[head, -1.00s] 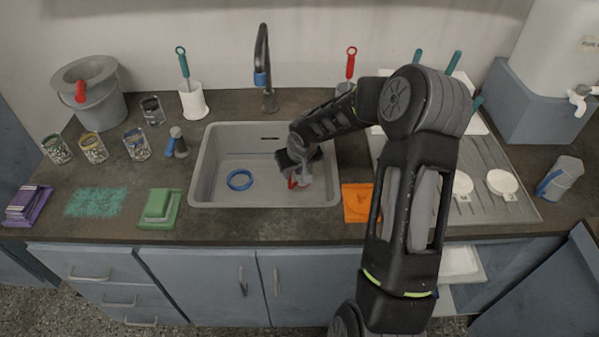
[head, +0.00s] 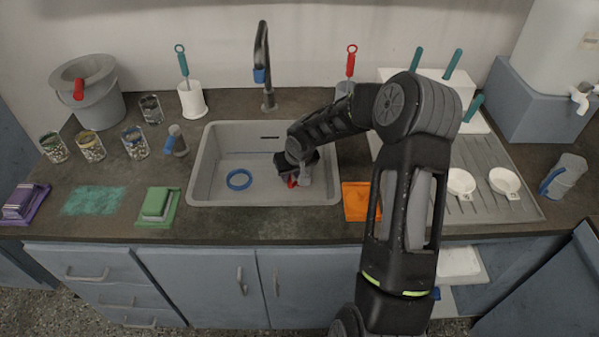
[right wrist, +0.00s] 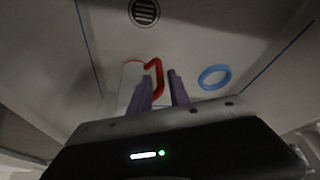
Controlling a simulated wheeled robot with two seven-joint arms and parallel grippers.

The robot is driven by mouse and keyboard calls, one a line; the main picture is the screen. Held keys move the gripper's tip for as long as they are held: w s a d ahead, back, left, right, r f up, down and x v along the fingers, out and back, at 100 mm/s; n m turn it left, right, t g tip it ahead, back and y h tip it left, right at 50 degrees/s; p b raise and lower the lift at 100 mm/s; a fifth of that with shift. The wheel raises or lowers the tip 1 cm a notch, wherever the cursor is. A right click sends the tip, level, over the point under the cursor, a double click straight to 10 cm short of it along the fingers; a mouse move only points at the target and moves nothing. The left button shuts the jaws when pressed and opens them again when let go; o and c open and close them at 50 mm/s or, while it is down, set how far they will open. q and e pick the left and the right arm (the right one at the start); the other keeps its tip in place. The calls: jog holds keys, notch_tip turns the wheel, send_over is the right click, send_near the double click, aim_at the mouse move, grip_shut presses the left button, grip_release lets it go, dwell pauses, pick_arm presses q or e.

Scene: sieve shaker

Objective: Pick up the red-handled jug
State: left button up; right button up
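The red-handled jug sits in the sink (head: 215,197), mostly hidden under my right gripper. Its red handle (head: 292,182) and part of its grey body (head: 305,176) show in the head view. In the right wrist view the red handle (right wrist: 156,72) reaches between the fingertips, and the pale jug body (right wrist: 129,78) is partly behind the left finger. My right gripper (right wrist: 160,80) points down into the sink. Its two fingers stand apart with the handle between them, and a gap shows beside the handle. My left gripper is not in view.
A blue ring (head: 239,179) lies on the sink floor left of the jug. The faucet (head: 265,65) stands behind the sink. The sink's left half is otherwise clear.

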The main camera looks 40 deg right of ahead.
aim_at(289, 187)
jog(key=b+x, duration=0.2)
jog(key=x, duration=0.2)
jog(key=shift+f, duration=0.25)
jog(key=shift+r, duration=0.1)
grip_shut()
dwell(1.4)
